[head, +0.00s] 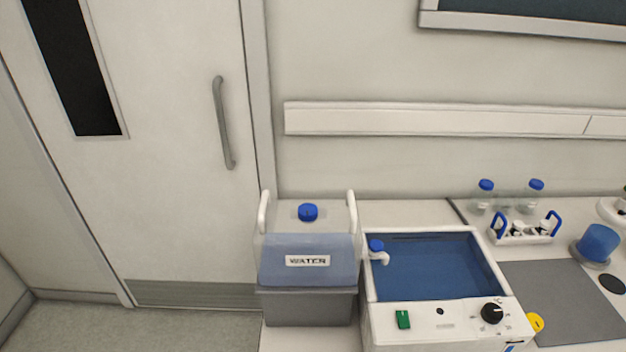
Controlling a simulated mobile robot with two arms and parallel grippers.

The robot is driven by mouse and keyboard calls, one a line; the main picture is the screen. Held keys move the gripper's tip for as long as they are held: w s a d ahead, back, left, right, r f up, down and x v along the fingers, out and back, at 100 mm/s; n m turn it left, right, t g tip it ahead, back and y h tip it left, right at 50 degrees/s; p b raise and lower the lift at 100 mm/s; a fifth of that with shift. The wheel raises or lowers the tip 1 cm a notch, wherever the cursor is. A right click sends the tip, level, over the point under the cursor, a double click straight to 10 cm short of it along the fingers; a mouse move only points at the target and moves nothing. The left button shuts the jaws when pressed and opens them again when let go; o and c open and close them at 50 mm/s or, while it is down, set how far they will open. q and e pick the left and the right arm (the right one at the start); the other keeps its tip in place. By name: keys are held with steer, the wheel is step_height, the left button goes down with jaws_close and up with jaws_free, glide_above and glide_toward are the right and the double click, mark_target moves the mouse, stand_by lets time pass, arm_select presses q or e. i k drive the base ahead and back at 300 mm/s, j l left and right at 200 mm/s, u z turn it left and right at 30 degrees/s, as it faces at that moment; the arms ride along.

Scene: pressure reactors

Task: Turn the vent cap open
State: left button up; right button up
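A translucent water container (280,243) with a "WATER" label stands on a grey base at the left end of the bench. A blue cap (308,212) sits upright on its top, and it looks like the vent cap. White handles rise at both sides of the container. A small white spout with a blue knob (376,246) is between the container and the water bath (385,325). I cannot tell whether the cap is turned open or closed. Neither of my grippers is in view.
The water bath holds blue liquid and has a green switch (403,320) and black dial (492,313). To its right are a grey mat (565,290), a white rack (522,236), blue-capped bottles (482,200) and a blue vessel (598,243). A door (180,150) is behind at left.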

mark_target(308, 213)
steer(key=l+u, duration=0.7)
